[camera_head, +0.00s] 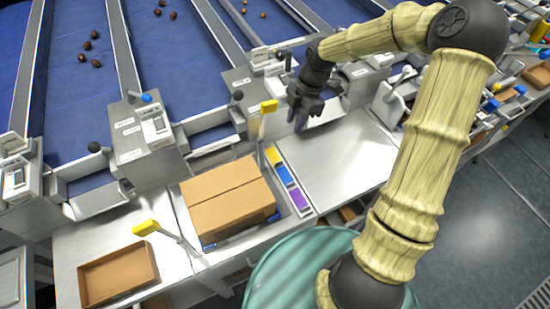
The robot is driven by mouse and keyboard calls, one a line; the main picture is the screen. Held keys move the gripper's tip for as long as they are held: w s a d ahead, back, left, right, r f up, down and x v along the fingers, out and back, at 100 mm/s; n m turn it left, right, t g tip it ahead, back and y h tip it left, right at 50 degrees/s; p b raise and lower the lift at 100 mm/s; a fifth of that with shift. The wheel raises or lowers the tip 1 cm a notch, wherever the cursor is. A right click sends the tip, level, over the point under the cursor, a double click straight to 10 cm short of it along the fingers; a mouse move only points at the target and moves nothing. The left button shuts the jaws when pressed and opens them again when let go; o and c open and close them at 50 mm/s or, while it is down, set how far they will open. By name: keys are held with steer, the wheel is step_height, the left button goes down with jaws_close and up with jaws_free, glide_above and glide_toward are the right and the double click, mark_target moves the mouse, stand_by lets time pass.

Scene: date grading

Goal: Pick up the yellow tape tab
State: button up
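The yellow tape tab (272,156) appears as a small yellow patch at the far end of a narrow light strip holder (306,211). A blue tab (285,175) and a purple tab (298,197) lie along the same holder, nearer to me. My gripper (300,122) hangs above the metal bench, up and to the right of the yellow tab and apart from it. Its dark fingers point down, and I see nothing held between them. The finger gap is too small to judge.
A closed cardboard box (228,196) stands left of the holder. Levers with yellow handles rise at the box's far right (268,106) and near left (146,228). An open brown tray (118,275) lies at lower left. The bench (345,165) right of the holder is clear.

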steer(key=p, duration=0.2)
glide_above(279, 162)
steer(key=d, duration=0.2)
steer(key=f, duration=1.1)
steer(key=shift+w+a+f, duration=0.2)
steer(key=shift+w+f, duration=0.15)
steer(key=shift+f, duration=0.05)
steer(key=shift+p+x, duration=1.2)
steer(key=shift+x, duration=1.4)
jaws_close()
